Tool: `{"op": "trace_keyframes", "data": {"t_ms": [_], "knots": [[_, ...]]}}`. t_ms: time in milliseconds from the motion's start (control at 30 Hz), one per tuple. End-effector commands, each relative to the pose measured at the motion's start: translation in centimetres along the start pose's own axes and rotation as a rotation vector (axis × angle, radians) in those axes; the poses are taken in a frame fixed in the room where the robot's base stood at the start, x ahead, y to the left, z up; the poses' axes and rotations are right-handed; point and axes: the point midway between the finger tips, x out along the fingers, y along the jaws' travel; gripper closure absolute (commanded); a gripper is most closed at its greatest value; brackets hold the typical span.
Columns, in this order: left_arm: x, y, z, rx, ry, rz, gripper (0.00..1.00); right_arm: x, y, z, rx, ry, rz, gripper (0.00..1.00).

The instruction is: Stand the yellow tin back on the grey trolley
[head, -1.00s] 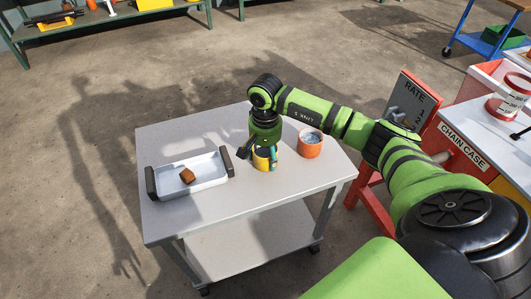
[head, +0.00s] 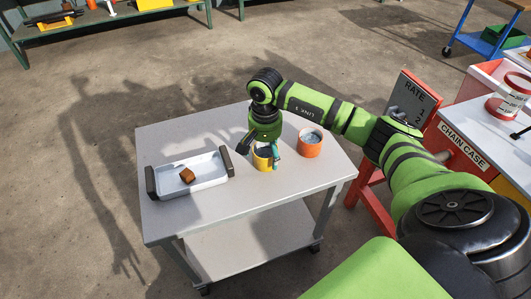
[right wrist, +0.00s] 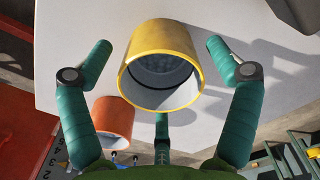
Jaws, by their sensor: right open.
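The yellow tin (head: 263,162) stands upright on the top of the grey trolley (head: 185,220), left of an orange pot. My right gripper (head: 260,149) is open just above the tin, fingers spread around its rim. In the right wrist view the tin's yellow rim and grey inside (right wrist: 160,65) show between the teal fingers (right wrist: 157,46), with visible gaps on the left and right sides. Part of the tin is hidden by a finger in the head view. My left gripper is not in view.
The orange pot (head: 310,144) stands close to the tin's right. A white tray (head: 208,180) with dark handles and a brown block (head: 187,176) lies on the trolley's left. The trolley's front top is clear.

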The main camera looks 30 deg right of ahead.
Motion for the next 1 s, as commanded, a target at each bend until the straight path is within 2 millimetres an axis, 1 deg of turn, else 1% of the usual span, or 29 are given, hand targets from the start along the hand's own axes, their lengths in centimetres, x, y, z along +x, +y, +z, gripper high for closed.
{"op": "trace_keyframes", "data": {"t_ms": [33, 300, 400, 500, 600, 700, 933, 1000], "knots": [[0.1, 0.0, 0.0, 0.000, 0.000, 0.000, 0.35, -1.2, 0.0, -0.2, 0.001, 0.007, -0.002, 0.11], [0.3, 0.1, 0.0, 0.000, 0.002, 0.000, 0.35, -7.1, 0.0, -0.1, 0.000, 0.006, -0.002, 0.11], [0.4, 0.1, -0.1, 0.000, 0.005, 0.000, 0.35, -8.7, 0.0, -0.1, 0.001, 0.005, -0.002, 0.11], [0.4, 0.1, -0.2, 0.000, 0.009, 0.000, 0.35, -9.9, 0.0, -0.1, 0.001, 0.002, -0.001, 0.11], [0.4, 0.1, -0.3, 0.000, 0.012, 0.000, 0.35, -10.5, 0.0, -0.1, 0.001, 0.002, 0.000, 0.11], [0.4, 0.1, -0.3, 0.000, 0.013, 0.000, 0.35, -10.7, 0.0, 0.0, 0.001, 0.001, 0.001, 0.11], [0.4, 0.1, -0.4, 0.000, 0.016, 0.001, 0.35, -10.7, 0.0, 0.0, 0.001, 0.000, -0.001, 0.11], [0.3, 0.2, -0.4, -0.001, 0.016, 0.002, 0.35, -10.4, -0.6, 0.4, 0.001, -0.010, -0.020, 0.11]]}}
